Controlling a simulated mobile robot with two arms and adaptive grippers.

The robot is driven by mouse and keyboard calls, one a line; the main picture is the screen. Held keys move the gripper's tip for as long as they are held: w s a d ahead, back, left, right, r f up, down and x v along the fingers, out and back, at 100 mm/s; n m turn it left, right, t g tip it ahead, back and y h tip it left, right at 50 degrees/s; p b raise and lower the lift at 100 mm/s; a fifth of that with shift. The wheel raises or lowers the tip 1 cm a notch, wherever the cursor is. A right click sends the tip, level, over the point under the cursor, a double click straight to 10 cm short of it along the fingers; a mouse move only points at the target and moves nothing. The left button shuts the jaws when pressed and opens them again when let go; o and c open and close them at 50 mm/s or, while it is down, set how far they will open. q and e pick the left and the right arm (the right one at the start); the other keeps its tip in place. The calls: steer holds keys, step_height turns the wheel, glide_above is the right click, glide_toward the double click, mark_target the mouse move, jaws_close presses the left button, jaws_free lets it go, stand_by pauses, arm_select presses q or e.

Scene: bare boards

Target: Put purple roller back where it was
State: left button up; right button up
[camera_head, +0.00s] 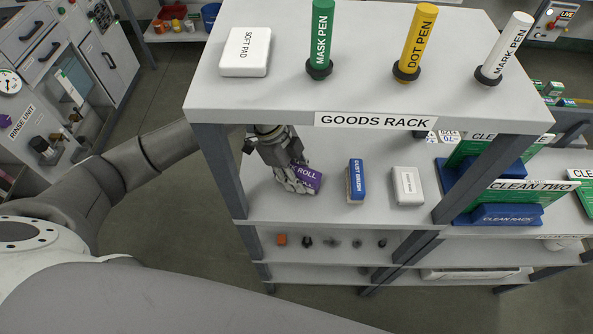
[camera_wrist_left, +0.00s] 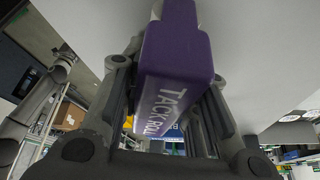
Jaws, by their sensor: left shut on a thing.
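The purple roller (camera_head: 307,178), lettered "ROLL", is in my left gripper (camera_head: 291,178) on the upper inner shelf of the goods rack (camera_head: 400,125). The gripper comes in from the rack's left side and sits at the left of that shelf. In the left wrist view the purple roller (camera_wrist_left: 175,60) fills the space between the two fingers (camera_wrist_left: 170,110), its label reading "TACK ROLL" in part. The fingers are shut on it. I cannot tell whether the roller touches the shelf. My right gripper is not in view.
To the right of the roller stand a blue dust brush (camera_head: 356,180) and a white block (camera_head: 407,186). The rack's front left post (camera_head: 222,170) is close to my left arm. The top board holds a soft pad (camera_head: 246,52) and three pens. Small parts (camera_head: 307,242) lie below.

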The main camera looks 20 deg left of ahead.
arm_select(q)
steer(key=o, duration=0.5)
steer(key=shift+f, duration=0.15)
steer(key=o, duration=0.5)
steer(key=shift+c, duration=0.2)
steer(key=shift+w+a+r+b, duration=0.1)
steer(key=shift+a+r+b, duration=0.05)
steer(key=shift+r+b, duration=0.2)
steer(key=b+v, duration=0.1)
steer(key=v, duration=0.3)
steer(key=shift+a+r+b, duration=0.15)
steer(key=shift+a+b, duration=0.2)
steer(key=shift+b, duration=0.05)
steer(key=a+b, duration=0.1)
steer(key=a, duration=0.2)
steer(key=a+b, duration=0.2)
steer(key=a, duration=0.2)
steer(key=w+a+b, duration=0.1)
steer(key=a, duration=0.2)
steer(key=shift+a, duration=0.2)
steer(key=shift+w+a+r, duration=0.1)
steer(key=shift+a, duration=0.4)
